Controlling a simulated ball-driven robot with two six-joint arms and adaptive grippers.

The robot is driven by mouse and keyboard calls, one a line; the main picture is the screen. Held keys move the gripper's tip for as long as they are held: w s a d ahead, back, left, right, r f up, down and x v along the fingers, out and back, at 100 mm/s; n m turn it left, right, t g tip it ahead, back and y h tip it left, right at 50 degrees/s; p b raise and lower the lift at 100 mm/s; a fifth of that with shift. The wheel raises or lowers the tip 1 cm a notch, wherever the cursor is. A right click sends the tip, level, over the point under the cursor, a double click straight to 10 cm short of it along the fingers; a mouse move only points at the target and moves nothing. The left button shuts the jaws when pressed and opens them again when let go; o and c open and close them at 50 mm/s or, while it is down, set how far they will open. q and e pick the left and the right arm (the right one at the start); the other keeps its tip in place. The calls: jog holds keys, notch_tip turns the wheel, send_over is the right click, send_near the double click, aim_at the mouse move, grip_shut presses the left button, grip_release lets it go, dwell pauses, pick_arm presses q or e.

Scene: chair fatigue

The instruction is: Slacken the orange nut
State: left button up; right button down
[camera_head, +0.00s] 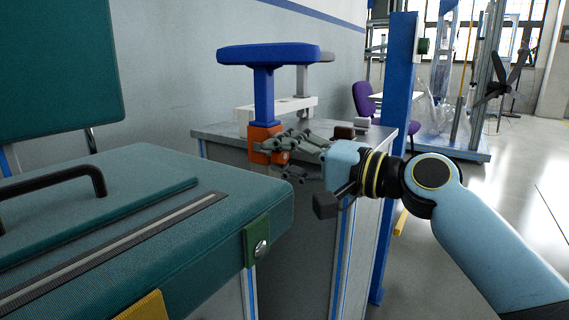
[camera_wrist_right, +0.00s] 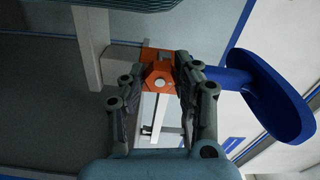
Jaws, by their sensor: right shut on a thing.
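The orange nut (camera_wrist_right: 160,83) shows in the right wrist view as a hexagon with a pale centre, on the face of an orange block (camera_wrist_right: 150,54). In the head view the orange block (camera_head: 263,133) sits at the foot of a blue post with a blue padded top (camera_head: 268,54), and the nut is mostly hidden by my fingers. My right gripper (camera_head: 277,150) reaches the block from the right. In the right wrist view its two fingers (camera_wrist_right: 161,68) flank the nut and are shut on it. My left gripper is not in view.
A green case (camera_head: 130,190) with a black handle fills the near left. The block stands over a grey cabinet (camera_head: 300,220). A blue upright post (camera_head: 398,100) and a purple chair (camera_head: 385,115) stand behind. Open floor (camera_head: 500,190) lies at the right.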

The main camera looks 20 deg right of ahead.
jog(key=n, duration=0.1)
jog(key=n+b, duration=0.1)
jog(key=n, duration=0.1)
jog(key=n+b, duration=0.1)
jog(key=shift+f+n, duration=0.25)
jog(key=shift+n, duration=0.15)
jog(key=n+b, duration=0.2)
jog(key=n, duration=0.2)
jog(key=shift+b, duration=0.35)
jog(key=shift+n, duration=0.5)
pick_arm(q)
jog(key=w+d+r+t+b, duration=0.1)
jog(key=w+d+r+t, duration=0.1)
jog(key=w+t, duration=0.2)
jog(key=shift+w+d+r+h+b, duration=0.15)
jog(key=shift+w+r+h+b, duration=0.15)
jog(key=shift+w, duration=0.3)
pick_arm(e)
jog(key=shift+r+n, duration=0.15)
jog(key=shift+n, duration=1.15)
jog(key=c, duration=0.9)
grip_release()
jog(key=shift+r, duration=0.1)
jog(key=shift+c, duration=0.2)
jog(key=shift+s, duration=0.1)
